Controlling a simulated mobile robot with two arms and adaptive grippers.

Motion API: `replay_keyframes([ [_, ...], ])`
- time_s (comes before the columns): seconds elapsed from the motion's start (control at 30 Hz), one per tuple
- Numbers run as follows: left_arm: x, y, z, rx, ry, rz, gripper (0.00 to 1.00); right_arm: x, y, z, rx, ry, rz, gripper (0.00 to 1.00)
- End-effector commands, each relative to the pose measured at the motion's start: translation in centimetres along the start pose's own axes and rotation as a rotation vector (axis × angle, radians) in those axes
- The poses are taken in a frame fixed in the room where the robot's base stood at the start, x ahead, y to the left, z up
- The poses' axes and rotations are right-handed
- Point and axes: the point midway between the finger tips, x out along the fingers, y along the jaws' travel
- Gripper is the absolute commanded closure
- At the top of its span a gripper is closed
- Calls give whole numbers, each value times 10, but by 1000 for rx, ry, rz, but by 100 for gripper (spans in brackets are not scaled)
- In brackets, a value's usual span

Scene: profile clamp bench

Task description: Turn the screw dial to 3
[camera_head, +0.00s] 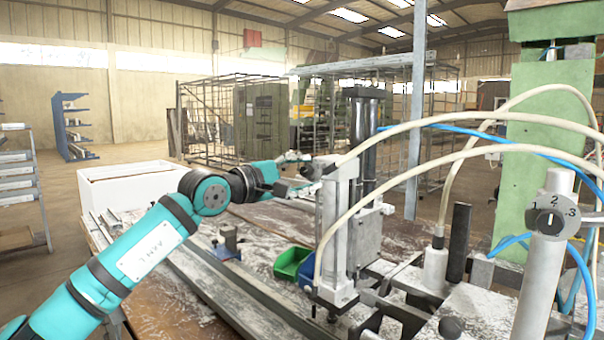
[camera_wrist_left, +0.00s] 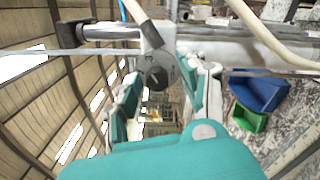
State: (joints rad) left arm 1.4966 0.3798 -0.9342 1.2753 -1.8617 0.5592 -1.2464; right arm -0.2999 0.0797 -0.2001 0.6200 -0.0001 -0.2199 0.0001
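The screw dial (camera_head: 553,218) is a grey disc on a white post at the right of the head view. It bears the marks 1 at left, 2 at top and 3 at right; I cannot read its setting surely. My left gripper (camera_head: 312,170) is far left of it, by the top of the white clamp cylinder (camera_head: 341,215). In the left wrist view, the teal fingers of my left gripper (camera_wrist_left: 163,98) stand apart with nothing seen held. A grey round disc (camera_wrist_left: 157,76) shows between them; I cannot tell whether it is the dial. My right gripper is not in view.
White hoses (camera_head: 470,150) and a blue hose (camera_head: 470,130) arch across the right side. A black cylinder (camera_head: 363,130) stands behind the clamp. A green bin (camera_head: 291,263) and blue bin (camera_head: 308,271) sit left of the clamp. A black post (camera_head: 459,240) stands left of the dial.

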Motion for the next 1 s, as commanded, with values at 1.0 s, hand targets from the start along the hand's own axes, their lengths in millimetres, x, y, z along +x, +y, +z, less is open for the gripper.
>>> replay_keyframes([
  [1.0,-115,0,-1,-1,1,2,53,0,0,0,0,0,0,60],
])
